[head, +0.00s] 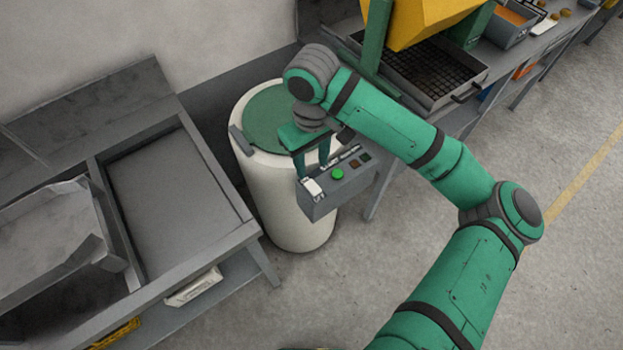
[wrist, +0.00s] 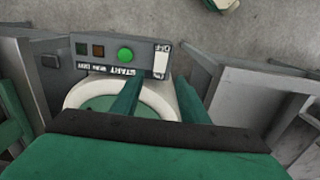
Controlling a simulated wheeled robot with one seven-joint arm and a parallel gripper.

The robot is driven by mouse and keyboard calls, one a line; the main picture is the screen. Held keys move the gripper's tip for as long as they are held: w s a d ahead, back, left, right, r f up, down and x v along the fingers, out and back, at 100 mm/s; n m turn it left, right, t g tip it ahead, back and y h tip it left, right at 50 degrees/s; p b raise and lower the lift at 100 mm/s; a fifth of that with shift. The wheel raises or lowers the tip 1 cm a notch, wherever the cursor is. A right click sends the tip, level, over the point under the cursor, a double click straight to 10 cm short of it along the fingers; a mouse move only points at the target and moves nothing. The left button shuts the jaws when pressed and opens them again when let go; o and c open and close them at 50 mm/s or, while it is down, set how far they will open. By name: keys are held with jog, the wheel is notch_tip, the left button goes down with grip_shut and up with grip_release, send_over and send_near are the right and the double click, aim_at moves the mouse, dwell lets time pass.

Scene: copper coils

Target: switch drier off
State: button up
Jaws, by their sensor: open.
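The drier (head: 290,222) is a white upright cylinder with a green lid (head: 268,112). A grey control box (head: 345,192) is fixed to its side. The box carries a round green button (head: 337,174), small dark and amber squares, and a white plate (head: 313,188) at its left end. In the wrist view the plate (wrist: 161,62) reads ON and OFF; the switch's position cannot be told. My gripper (head: 312,168) is open and empty, fingers pointing down close to the plate end of the box. In the wrist view my gripper (wrist: 158,88) has its fingers apart; contact cannot be told.
A grey bench with a sunken tray (head: 170,185) stands left of the drier. A workbench with a dark mesh basket (head: 430,70) and a yellow hopper (head: 410,20) stands at the upper right. The concrete floor (head: 560,270) is clear at the right.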

aim_at(311, 186)
notch_tip(311, 186, down, 9)
jog(key=shift+r, duration=0.1)
dwell(0.3)
grip_shut()
